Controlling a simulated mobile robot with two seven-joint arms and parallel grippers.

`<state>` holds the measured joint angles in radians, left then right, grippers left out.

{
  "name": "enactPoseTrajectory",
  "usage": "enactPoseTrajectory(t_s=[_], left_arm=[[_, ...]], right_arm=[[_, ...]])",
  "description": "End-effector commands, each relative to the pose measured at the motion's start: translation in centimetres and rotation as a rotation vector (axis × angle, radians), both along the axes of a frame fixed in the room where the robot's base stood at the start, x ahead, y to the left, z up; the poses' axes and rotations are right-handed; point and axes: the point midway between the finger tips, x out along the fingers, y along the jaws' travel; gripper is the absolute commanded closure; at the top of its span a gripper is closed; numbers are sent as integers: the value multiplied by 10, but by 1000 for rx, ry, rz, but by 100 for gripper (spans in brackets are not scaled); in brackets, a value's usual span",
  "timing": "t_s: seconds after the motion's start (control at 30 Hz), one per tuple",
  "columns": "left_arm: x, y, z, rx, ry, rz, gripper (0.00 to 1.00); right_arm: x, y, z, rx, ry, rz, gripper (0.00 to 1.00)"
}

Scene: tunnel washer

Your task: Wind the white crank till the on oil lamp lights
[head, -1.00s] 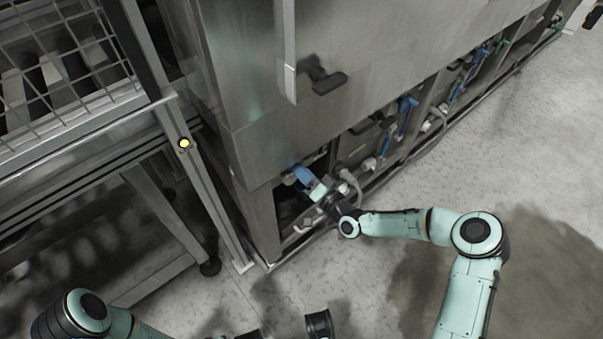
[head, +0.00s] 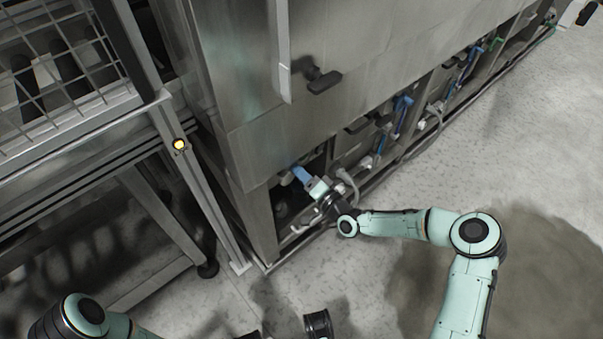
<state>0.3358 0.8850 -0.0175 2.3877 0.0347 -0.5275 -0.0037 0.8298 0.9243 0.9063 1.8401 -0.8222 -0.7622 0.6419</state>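My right gripper (head: 311,184) reaches into the low opening at the near corner of the washer. A blue handle-like part (head: 301,174) is right at its tips; the fingertips are too small and covered to tell if they are closed on it. I cannot make out a white crank for certain; small white fittings (head: 346,180) lie just right of the gripper. A round lamp (head: 180,145) on the post at left glows yellow; no label is readable, so I cannot tell whether it is the oil lamp.
The steel washer housing (head: 240,90) rises above the opening, with a dark handle (head: 323,80) sticking out. More bays with blue handles (head: 402,113) run off to the upper right. A wire-mesh frame (head: 70,100) stands at left. Open floor (head: 540,130) is at right.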

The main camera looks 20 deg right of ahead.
Motion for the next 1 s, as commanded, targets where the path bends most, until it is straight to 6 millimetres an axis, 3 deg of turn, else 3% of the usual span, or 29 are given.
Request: enactPoseTrajectory(t_s=[0.47, 0.83, 1.0], left_arm=[[5, -1, 5, 1, -17, -1, 57], [45, -7, 43, 7, -151, -8, 57], [43, -11, 52, -1, -153, -15, 57]], right_arm=[[-9, -3, 1, 0, 1, 2, 52], [-82, -34, 3, 0, 2, 3, 52], [-109, -45, 2, 2, 1, 4, 52]])
